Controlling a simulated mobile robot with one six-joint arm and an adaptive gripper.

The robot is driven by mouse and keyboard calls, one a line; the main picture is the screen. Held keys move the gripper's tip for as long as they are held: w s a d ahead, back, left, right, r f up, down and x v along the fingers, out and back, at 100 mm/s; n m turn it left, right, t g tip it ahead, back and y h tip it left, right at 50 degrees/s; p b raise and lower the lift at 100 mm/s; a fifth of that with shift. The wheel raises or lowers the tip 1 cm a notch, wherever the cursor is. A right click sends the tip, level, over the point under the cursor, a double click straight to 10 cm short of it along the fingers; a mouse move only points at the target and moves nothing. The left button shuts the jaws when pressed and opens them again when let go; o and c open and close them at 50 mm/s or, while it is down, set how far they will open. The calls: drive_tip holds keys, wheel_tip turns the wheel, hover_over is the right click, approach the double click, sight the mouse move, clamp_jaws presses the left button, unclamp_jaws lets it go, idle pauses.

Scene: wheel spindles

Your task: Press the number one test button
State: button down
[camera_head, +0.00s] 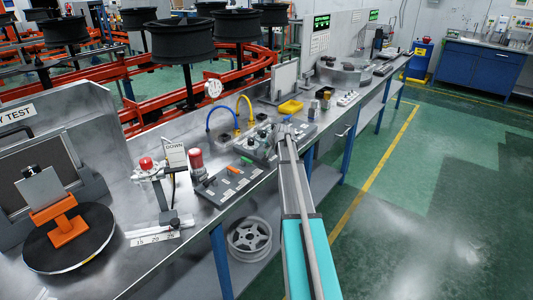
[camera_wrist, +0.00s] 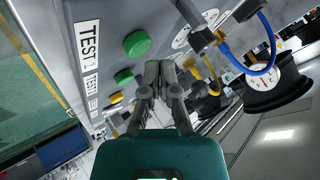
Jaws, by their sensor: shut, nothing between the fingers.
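In the wrist view a panel carries a large green button (camera_wrist: 137,43) beside a label (camera_wrist: 88,45) reading TEST 1. A second green button (camera_wrist: 124,77) sits beside the TEST 2 label (camera_wrist: 91,84). My gripper (camera_wrist: 152,70) is shut and empty. Its fingertips show just right of and below the TEST 1 button in the picture; I cannot tell the height gap. In the head view my gripper (camera_head: 284,130) is over the grey test panel (camera_head: 258,151) on the bench, and the arm end hides part of that panel and its buttons.
A pressure gauge (camera_wrist: 262,86) with a blue hose (camera_wrist: 249,69) and a yellow hose stands beside the panel. The green floor on the right is clear.

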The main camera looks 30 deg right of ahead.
drive_tip(key=shift+f, duration=0.15)
drive_tip(key=shift+f+b, duration=0.3)
drive_tip(key=shift+b, duration=0.15)
drive_tip(key=shift+f+b, duration=0.4)
idle(0.9)
drive_tip(key=shift+r, duration=0.1)
idle(0.3)
drive_tip(key=shift+r+p, duration=0.8)
drive_tip(key=shift+p, duration=0.1)
wheel_tip(320, 180, up, 5)
drive_tip(key=p, duration=0.5)
drive_tip(key=shift+s, duration=0.1)
idle(0.8)
